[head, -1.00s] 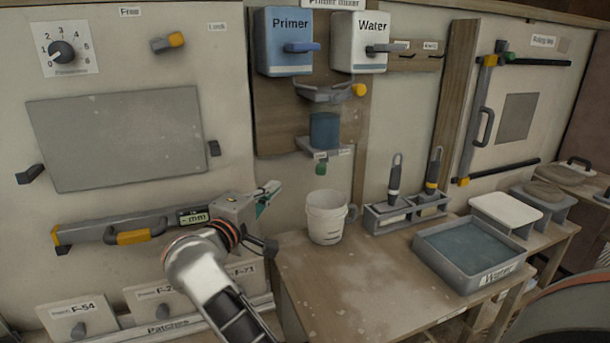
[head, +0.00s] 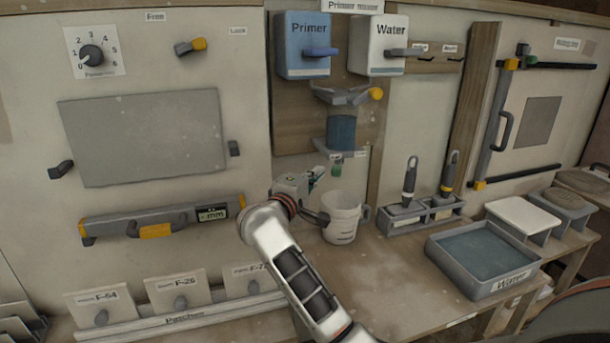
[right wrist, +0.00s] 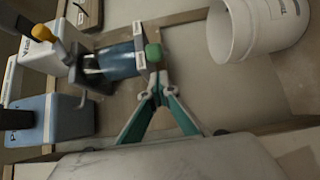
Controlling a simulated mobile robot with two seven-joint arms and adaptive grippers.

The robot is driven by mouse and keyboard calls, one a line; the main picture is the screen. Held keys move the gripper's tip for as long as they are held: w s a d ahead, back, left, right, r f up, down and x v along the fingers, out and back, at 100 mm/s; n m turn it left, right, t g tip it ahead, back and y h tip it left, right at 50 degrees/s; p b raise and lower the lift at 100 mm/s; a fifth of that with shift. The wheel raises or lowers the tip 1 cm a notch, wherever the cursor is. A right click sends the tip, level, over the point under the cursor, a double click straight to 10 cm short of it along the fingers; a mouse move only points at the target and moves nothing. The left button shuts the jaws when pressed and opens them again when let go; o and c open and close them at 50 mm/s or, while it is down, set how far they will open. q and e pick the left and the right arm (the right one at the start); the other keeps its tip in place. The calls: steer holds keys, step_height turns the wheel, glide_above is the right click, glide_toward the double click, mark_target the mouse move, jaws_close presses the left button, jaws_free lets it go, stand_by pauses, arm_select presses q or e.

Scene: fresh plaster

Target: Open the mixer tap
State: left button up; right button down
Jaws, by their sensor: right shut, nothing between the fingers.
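The primer mixer has a blue cylinder (head: 341,132) on a wall bracket, with a small green tap (head: 336,168) below it. In the right wrist view the green tap (right wrist: 153,52) sits just beyond my fingertips, beside the mixer's blue cylinder (right wrist: 117,60). My right gripper (head: 318,173) is shut and empty, close to the left of the tap. Its teal fingers (right wrist: 158,84) meet at their tips in the wrist view. I cannot tell whether they touch the tap. My left gripper is not in view.
A white bucket (head: 343,217) stands on the bench below the tap, close to my right gripper. Primer (head: 303,50) and Water (head: 376,47) containers hang above. A yellow-ended lever (head: 375,94) sticks out above the cylinder. A water tray (head: 440,268) is at right.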

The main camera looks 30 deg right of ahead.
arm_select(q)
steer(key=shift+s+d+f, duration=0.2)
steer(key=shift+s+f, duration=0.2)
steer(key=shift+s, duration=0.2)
arm_select(e)
steer(key=shift+s+d, duration=0.4)
steer(key=shift+f, duration=0.1)
